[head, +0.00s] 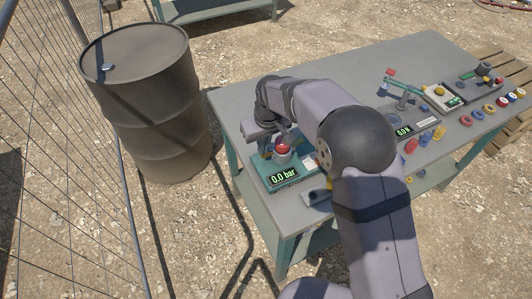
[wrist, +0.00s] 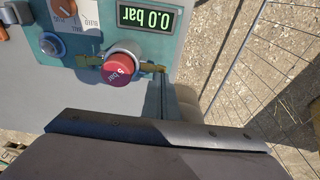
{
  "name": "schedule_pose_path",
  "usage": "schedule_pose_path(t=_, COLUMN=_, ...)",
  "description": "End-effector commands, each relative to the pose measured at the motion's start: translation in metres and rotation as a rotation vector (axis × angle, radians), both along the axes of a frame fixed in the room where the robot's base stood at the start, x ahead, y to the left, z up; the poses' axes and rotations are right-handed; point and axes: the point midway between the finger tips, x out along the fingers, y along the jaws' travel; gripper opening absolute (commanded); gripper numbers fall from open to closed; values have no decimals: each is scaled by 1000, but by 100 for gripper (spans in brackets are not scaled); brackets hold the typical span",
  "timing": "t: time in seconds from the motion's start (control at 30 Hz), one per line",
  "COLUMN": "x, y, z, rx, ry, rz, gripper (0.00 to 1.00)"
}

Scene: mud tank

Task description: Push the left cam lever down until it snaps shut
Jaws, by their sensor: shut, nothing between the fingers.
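The teal pressure unit (head: 284,177) sits at the near left corner of the table, its display reading 0.0 bar. A red cap (head: 283,149) marked "5 bar" stands on it; it also shows in the wrist view (wrist: 119,68). In the wrist view the unit is upside down, with a brass-coloured lever part (wrist: 152,68) right of the cap and another (wrist: 88,62) on its other side. My gripper (head: 272,137) is shut and empty, just beside the cap. Its narrow finger (wrist: 163,92) reaches toward the right brass part; I cannot tell whether they touch.
An orange knob (wrist: 68,8) and a blue fitting (wrist: 51,45) are on the unit. A dark drum (head: 145,105) stands left of the table, beside a wire fence (head: 50,150). Coloured rings and small devices (head: 440,97) occupy the table's right side. The back middle is bare.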

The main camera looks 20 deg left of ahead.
Motion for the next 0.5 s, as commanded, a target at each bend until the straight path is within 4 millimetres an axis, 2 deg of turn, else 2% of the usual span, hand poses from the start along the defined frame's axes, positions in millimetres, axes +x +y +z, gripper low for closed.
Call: schedule_pose_path(t=0.5, x=0, y=0, z=-13, rx=-1, ry=1, rz=0, gripper=0)
